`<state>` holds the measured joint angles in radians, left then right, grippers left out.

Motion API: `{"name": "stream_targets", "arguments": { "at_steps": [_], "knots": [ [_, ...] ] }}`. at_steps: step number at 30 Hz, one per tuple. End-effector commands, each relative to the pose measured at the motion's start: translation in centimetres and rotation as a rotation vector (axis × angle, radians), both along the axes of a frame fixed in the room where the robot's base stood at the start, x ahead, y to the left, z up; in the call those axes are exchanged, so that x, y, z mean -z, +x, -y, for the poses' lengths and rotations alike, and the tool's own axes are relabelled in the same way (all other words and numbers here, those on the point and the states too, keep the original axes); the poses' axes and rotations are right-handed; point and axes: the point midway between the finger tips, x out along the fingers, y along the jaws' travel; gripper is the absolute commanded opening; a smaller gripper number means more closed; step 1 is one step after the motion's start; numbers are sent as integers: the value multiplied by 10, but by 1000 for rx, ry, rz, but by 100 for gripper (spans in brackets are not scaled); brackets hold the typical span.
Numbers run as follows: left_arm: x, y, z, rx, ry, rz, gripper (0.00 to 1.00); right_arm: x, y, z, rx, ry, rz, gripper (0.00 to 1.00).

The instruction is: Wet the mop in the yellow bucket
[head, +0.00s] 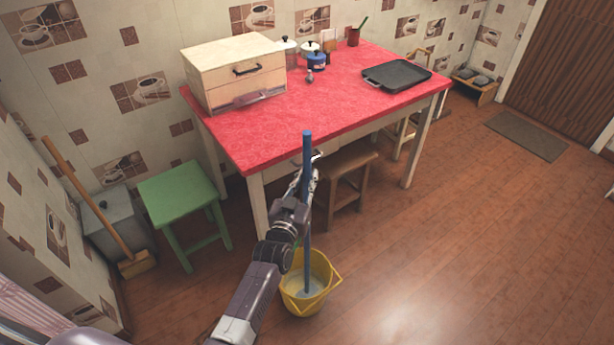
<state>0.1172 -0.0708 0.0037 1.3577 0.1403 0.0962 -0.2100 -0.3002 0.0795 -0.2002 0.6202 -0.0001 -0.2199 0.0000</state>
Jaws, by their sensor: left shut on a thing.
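The mop's blue handle (306,160) stands nearly upright in front of the red table. Its lower end goes down into the yellow bucket (326,294) on the wooden floor. Whitish contents show inside the bucket around the foot of the handle; I cannot clearly make out the mop head. My left gripper (312,172) is shut on the blue handle, above the bucket. My left forearm hides part of the bucket's left side. My right gripper is not in the head view.
A red-topped table (250,134) stands behind, bearing a wooden bread box (238,80) and a black griddle pan (397,75). A green stool (180,186) and a broom (95,205) are at left. A brown stool (350,166) sits near the bucket.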

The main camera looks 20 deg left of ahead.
Motion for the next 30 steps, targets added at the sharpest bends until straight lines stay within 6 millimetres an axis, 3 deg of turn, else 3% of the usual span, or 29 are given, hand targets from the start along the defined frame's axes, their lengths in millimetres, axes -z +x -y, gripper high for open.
{"name": "stream_targets", "arguments": {
  "at_steps": [30],
  "knots": [
    [7, 1, 0, 0, 1, 8, 0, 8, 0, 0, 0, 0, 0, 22]
  ]
}}
